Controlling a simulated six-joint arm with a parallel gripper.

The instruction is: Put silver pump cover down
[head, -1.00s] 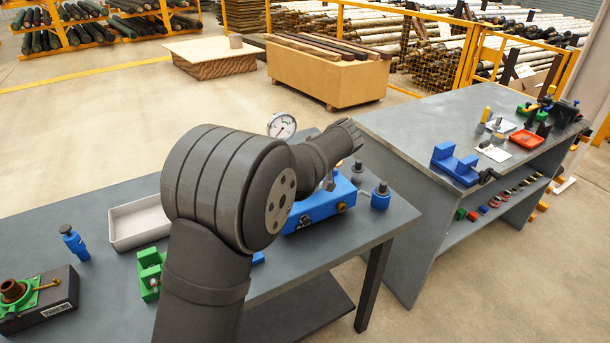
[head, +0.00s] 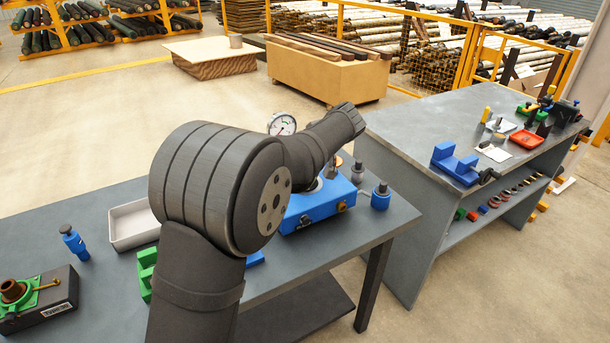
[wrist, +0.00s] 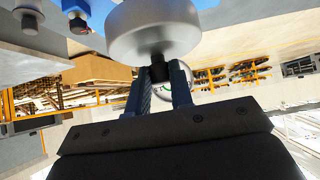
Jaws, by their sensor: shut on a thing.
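The silver pump cover (wrist: 152,28) is a round, smooth metal piece with a dark knob, at the top of the wrist view. My gripper (wrist: 158,78) is shut on that knob and holds the cover in front of its fingers. In the head view my arm hides the gripper and the cover. The blue pump body (head: 318,205) stands on the near bench, partly hidden behind my arm. Part of a round opening shows on its top. Part of a blue body also shows at the top of the wrist view (wrist: 76,5).
A pressure gauge (head: 282,125) rises behind my arm. A blue bottle (head: 381,196) stands right of the pump. A grey tray (head: 133,226), another blue bottle (head: 74,243) and a green block (head: 147,268) are at left on the bench (head: 105,290). A second workbench (head: 400,118) stands right.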

